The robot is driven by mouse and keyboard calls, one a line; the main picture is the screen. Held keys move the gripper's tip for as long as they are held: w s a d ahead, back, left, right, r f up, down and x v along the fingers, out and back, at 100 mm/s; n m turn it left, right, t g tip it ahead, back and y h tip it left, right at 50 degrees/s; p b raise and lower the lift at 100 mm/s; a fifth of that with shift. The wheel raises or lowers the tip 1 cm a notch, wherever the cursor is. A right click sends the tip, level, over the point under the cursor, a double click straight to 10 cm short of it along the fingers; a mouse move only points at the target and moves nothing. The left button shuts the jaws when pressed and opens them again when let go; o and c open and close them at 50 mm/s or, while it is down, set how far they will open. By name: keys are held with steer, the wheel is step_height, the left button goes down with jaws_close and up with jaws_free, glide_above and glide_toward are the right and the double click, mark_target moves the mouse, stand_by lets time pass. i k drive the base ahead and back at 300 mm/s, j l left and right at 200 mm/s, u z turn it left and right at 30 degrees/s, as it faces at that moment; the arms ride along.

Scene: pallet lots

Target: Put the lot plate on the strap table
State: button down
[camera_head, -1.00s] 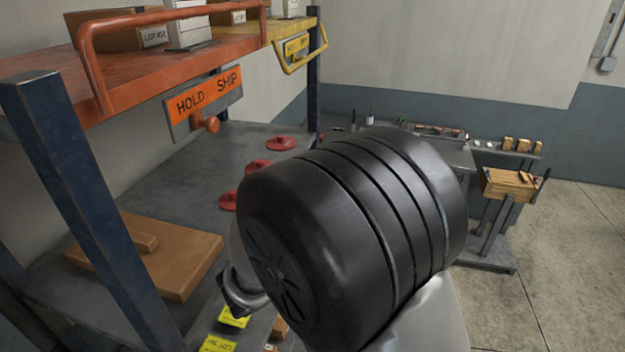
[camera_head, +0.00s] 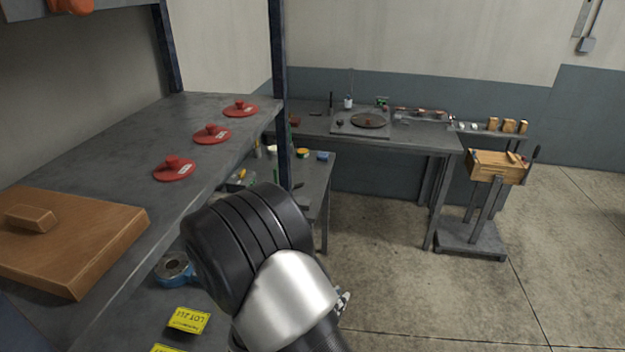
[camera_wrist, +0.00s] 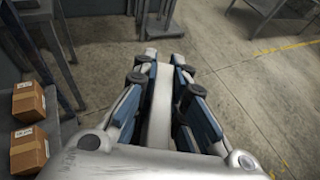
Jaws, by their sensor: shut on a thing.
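My gripper (camera_wrist: 160,72) shows in the wrist view with its blue-grey fingers on both sides of a pale, narrow piece, which appears to be the lot plate (camera_wrist: 159,108) seen nearly edge-on. The fingers are shut on it; no writing on it shows. In the head view my dark wrist hides nearly all of the gripper, and the plate does not show. A grey table (camera_head: 420,138) at the back carries a round dark disc and small tools. A smaller grey table (camera_head: 318,185) stands nearer, partly behind a shelf post. I cannot tell which is the strap table.
A grey shelf (camera_head: 110,135) on the left holds red knobbed discs (camera_head: 212,134) and a brown board (camera_head: 75,240). Yellow lot tags (camera_head: 188,320) lie lower down. A wooden box on a stand (camera_head: 497,168) is at the right. Cartons (camera_wrist: 28,100) show in the wrist view. Open floor lies front right.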

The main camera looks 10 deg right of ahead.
mark_target(311, 174)
steer(key=i+l, duration=1.3)
steer(key=i, duration=0.15)
steer(key=i+l+u, duration=0.15)
steer(key=i+l, duration=0.25)
steer(key=i+l+u, duration=0.15)
steer(key=i+l, duration=0.2)
steer(key=i+l+u, duration=0.2)
steer(key=i+l, duration=0.15)
steer(key=l, duration=0.25)
